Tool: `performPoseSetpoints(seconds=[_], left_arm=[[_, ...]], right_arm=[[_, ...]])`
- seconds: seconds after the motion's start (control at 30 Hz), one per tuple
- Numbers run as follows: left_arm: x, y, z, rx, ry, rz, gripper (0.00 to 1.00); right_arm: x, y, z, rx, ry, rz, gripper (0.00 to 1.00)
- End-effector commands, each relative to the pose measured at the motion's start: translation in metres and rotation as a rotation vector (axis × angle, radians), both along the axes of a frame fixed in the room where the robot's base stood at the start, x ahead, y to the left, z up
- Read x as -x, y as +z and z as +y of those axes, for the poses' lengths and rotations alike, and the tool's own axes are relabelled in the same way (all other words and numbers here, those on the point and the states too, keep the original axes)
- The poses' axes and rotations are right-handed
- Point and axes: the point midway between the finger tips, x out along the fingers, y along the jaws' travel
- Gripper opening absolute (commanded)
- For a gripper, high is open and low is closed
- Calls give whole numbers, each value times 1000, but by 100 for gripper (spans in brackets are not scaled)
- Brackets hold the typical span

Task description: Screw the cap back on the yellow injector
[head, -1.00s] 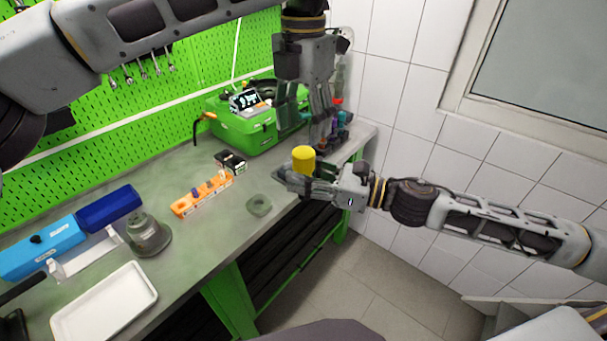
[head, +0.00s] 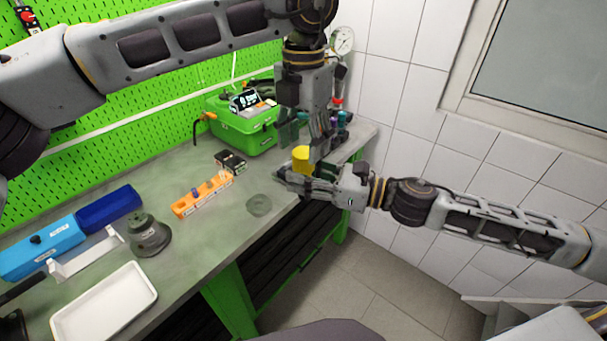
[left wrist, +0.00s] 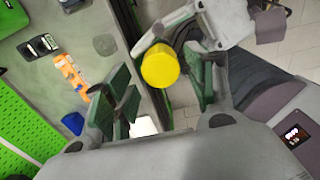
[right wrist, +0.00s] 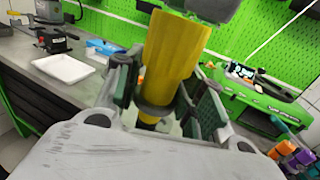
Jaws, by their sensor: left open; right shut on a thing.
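The yellow injector (head: 302,159) stands roughly upright in my right gripper (head: 298,175), just off the bench's front edge. In the right wrist view the yellow cylinder (right wrist: 172,55) has a dark ring (right wrist: 154,109) low down, between the fingers shut on it. My left gripper (head: 306,145) is open, pointing down from above, with its fingers close around the upper end. In the left wrist view the round yellow top (left wrist: 160,66) lies between the spread green-padded fingers. I cannot tell a separate cap apart from the yellow cylinder.
On the bench (head: 200,240) lie an orange rack (head: 201,195), a black box (head: 230,162), a translucent green pad (head: 259,205), a white tray (head: 105,305) and a grey round device (head: 148,236). A green case (head: 240,128) stands behind the grippers; coloured bottles (right wrist: 289,152) stand at the right.

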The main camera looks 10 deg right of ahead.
Motion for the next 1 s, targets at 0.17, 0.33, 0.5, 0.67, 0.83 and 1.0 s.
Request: performPoseSetpoints(seconds=[0.17,0.33,0.5,0.67,0.83,1.0], left_arm=[[0,-20,0,-1,0,1,56],[0,-31,0,1,0,1,56],[0,-35,0,0,0,0,56],[0,-35,0,0,0,0,56],[0,-35,0,0,0,0,45],[0,-35,0,0,0,0,23]], right_arm=[[0,1,0,0,0,-1,0],[0,1,0,0,0,-1,0],[0,1,0,0,0,-1,0],[0,1,0,0,0,-1,0],[0,1,0,0,0,-1,0],[0,1,0,0,0,-1,0]])
